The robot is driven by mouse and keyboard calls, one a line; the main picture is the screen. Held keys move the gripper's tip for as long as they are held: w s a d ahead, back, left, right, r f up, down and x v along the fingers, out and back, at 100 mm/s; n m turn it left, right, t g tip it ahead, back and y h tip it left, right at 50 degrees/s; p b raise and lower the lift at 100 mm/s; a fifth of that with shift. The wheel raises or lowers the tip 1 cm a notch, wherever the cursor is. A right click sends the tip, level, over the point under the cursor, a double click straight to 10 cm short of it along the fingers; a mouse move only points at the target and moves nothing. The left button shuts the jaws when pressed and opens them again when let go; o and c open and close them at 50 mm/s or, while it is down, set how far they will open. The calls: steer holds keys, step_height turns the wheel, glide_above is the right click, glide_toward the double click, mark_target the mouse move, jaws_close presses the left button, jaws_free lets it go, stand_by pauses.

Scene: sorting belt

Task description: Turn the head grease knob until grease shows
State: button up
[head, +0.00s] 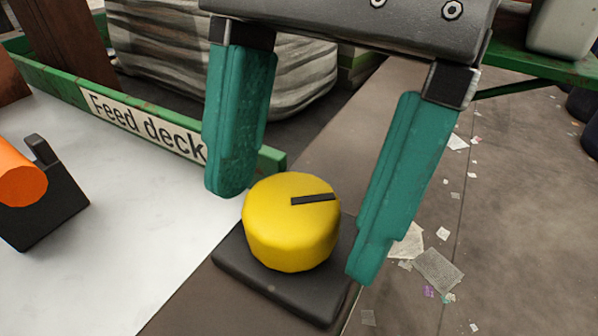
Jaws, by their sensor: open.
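The head grease knob (285,228) is a yellow, many-sided round knob with a black pointer bar on its top, pointing to the right. It sits on a dark square base plate (275,283) at the near edge of the deck. My gripper (290,232) is open, with one teal finger at the knob's upper left and the other at its right. A narrow gap shows between the right finger and the knob; I cannot tell whether the left finger touches it. No grease is visible. The knob's far side is partly hidden.
A white deck (90,270) lies to the left, with a green rail labelled "Feed deck" (148,127). An orange-and-black part (40,200) stands at the far left. A wrapped grey bale (220,60) is behind. Paper scraps (437,268) litter the floor at right.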

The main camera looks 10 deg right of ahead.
steer(key=shift+f, duration=0.1)
steer(key=shift+c, duration=0.5)
steer(key=c, duration=0.9)
steer(key=shift+c, duration=0.2)
steer(key=shift+m, duration=0.3)
steer(key=shift+s+m+t+y, duration=0.1)
steer(key=shift+m+t+y, duration=0.35)
steer(key=shift+m, duration=0.75)
steer(key=shift+d+m+t, duration=0.1)
steer(key=shift+m+t, duration=0.65)
steer(key=shift+m, duration=1.15)
steer(key=o, duration=1)
